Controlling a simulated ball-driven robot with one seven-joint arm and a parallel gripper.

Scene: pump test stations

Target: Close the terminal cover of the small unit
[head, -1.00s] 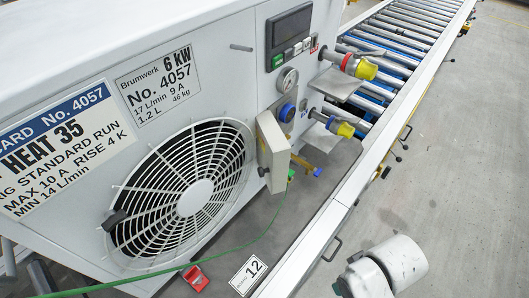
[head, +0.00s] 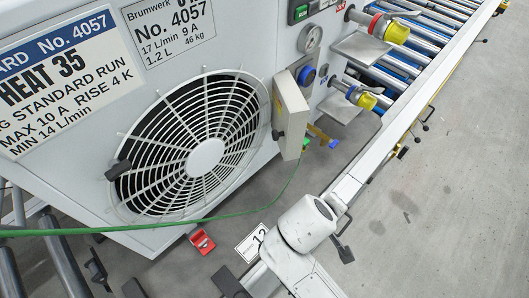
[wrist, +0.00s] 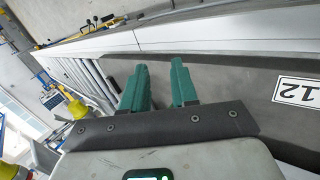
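The small unit is a white cabinet (head: 100,170) with a round fan grille, labelled Brumwerk No. 4057, filling the left of the head view. Its terminal cover looks like the beige flap (head: 291,113) right of the grille. It stands out from the front face, swung open, with a small dark knob at its lower left edge. Yellow and green parts show just behind its lower edge. My gripper (wrist: 160,85) shows in the wrist view with two teal fingers apart and nothing seen between them. The cover is not clearly visible in the wrist view.
Two yellow-ended pipe couplings (head: 389,29) stick out at the right of the unit, above small shelves. A roller conveyor (head: 430,25) runs to the top right. A green cable (head: 120,229) crosses below the grille. A red padlock-like piece (head: 202,242) lies below.

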